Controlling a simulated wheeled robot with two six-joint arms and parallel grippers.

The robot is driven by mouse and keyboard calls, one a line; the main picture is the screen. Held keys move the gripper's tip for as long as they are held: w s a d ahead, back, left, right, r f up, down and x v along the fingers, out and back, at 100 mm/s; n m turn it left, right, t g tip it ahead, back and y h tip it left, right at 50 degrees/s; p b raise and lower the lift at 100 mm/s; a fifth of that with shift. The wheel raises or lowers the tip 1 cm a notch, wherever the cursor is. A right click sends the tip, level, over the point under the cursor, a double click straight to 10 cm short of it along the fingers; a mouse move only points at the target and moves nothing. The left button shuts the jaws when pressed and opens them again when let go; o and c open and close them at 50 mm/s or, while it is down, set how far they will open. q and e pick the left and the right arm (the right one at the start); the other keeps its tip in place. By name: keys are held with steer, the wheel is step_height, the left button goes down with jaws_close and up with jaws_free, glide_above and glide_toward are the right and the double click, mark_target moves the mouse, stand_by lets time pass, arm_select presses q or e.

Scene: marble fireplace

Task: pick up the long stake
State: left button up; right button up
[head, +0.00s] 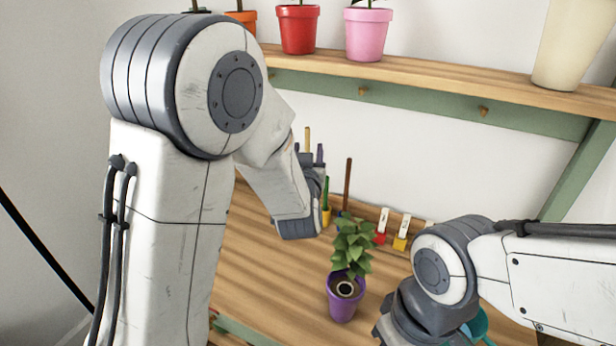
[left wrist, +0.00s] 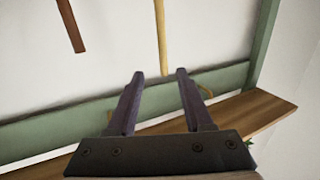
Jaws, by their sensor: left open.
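A tan stake (head: 307,138) rises behind my left gripper (head: 309,152) in the head view; its lower part is hidden by the gripper. In the left wrist view, the tan stake (left wrist: 160,35) lines up with the gap between the purple fingertips of my left gripper (left wrist: 160,74). The fingers are open and empty, and the stake's visible end is close to the gap. A brown stake (head: 347,182) stands to the right; it also shows at the upper left in the left wrist view (left wrist: 71,25). A short green stake (head: 326,190) stands between them. My right gripper's fingers are not visible.
A purple pot with a leafy plant (head: 342,302) stands on the wooden table (head: 255,268) in front of the stakes. Clips with red and yellow parts (head: 401,240) are at the back right. A shelf (head: 430,75) with flowerpots hangs above. A teal object (head: 479,325) is partly hidden by my right arm.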

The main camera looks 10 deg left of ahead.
mark_target(308, 134)
arm_select(q)
steer(key=w, duration=0.3)
steer(key=w+a+r+p, duration=0.1)
steer(key=shift+w, duration=0.2)
steer(key=shift+w+a+p, duration=0.25)
steer(key=shift+w+p, duration=0.05)
steer(key=shift+w, duration=0.7)
steer(key=shift+w+a+p, duration=0.25)
steer(key=shift+w+a, duration=0.05)
steer(key=shift+w, duration=0.65)
steer(key=shift+w+a+p, duration=0.25)
steer(key=shift+w+p, duration=0.05)
steer(key=shift+w, duration=0.7)
jaws_close()
